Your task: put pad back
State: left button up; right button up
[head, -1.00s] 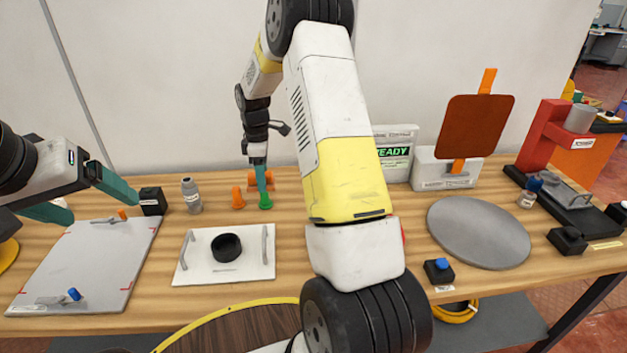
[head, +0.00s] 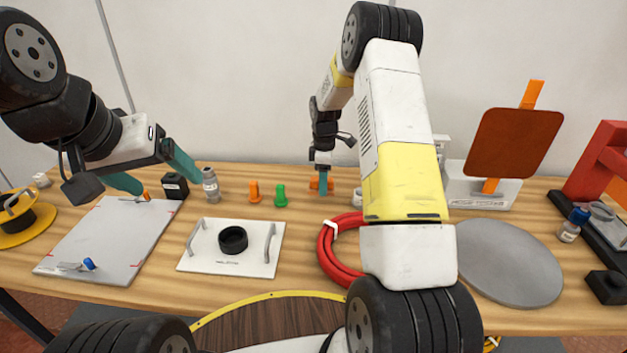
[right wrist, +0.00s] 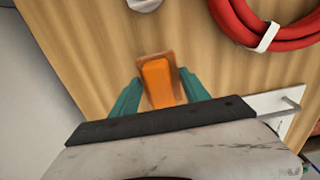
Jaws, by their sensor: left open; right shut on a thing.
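The pad (right wrist: 137,68) is a small brown plate under an upright orange block (right wrist: 157,82). My right gripper (right wrist: 158,92) is shut on the orange block, with a teal finger on each side. In the head view the right gripper (head: 322,187) is near the back of the table, right of the green peg, and the orange part (head: 314,184) shows behind its fingers. I cannot tell whether the pad touches the table. My left gripper (head: 168,187) is open and empty above the back right corner of the grey board, in front of a small black box.
A red cable coil (head: 331,258) lies front right of the held pad, partly hidden by my arm. A white plate (head: 200,262) with two handles carries a black ring. Orange (head: 254,194) and green pegs (head: 280,195) stand left. A grey disc (head: 510,270) lies at the right.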

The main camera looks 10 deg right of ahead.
jog(key=shift+f, duration=2.05)
jog(key=shift+f, duration=0.1)
jog(key=o, duration=1.3)
